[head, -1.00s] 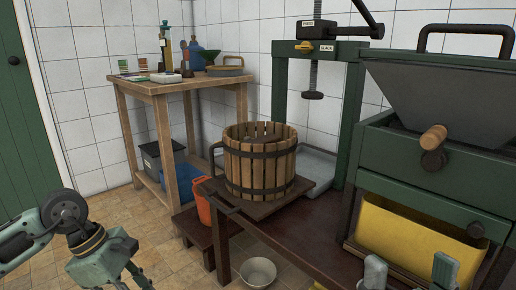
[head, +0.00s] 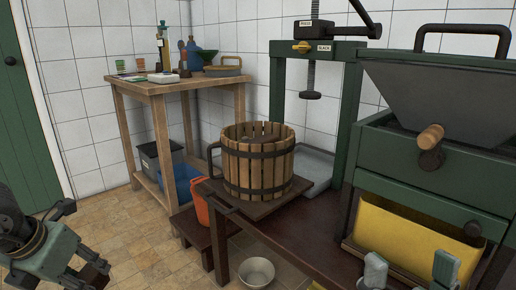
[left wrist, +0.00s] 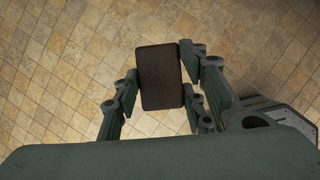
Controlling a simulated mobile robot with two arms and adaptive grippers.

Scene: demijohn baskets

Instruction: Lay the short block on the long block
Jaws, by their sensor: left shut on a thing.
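The block in my left gripper shows in the left wrist view as a dark brown rectangular block (left wrist: 161,76), with the tiled floor below it. My left gripper (left wrist: 160,88) is shut on it, one finger at each side. My right gripper (head: 410,262) shows as two fingertips spread apart at the bottom right. I cannot make out a long block in either view.
A wooden side table (head: 150,88) holds small items. A crusher hopper (head: 440,95) and yellow bin (head: 405,235) stand right. A pale bowl (head: 257,270) and orange bucket (head: 200,205) are lower.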

